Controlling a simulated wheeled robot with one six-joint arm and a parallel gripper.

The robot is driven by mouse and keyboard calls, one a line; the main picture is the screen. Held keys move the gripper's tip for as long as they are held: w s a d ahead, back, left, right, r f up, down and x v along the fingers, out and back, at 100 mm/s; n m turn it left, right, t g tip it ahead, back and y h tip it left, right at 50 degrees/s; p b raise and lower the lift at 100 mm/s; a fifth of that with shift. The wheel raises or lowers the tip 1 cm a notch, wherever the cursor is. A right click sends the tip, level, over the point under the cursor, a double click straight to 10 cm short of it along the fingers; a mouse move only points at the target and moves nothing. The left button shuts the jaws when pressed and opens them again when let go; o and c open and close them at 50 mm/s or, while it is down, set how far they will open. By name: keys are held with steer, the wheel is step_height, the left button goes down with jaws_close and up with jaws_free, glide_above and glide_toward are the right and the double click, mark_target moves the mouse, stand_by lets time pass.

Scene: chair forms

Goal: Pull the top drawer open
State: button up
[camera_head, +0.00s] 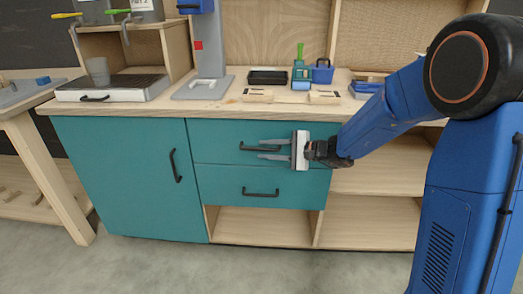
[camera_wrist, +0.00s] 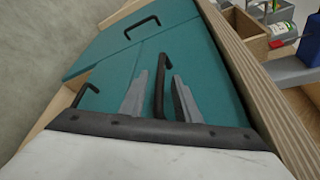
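The teal top drawer (camera_head: 225,151) is shut, its front flush with the cabinet, with a dark bar handle (camera_head: 250,147) across it. My gripper (camera_head: 262,149) reaches in from the right, level with this handle, with its two grey fingers apart, one above the other. In the wrist view, the handle (camera_wrist: 160,92) lies in the gap between the open fingers of my gripper (camera_wrist: 162,82). I cannot tell whether either finger touches it. The top drawer front also shows in the wrist view (camera_wrist: 205,80).
The lower drawer (camera_head: 225,185) and the left cupboard door (camera_head: 120,180) are shut. Open shelves (camera_head: 375,215) lie to the right. The wooden worktop (camera_head: 225,106) above holds a grey stand, a black tray (camera_head: 268,77) and tools. The floor in front is clear.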

steer(key=shift+x, duration=1.15)
steer(key=shift+c, duration=0.5)
jaws_close()
steer(key=shift+s, duration=0.1)
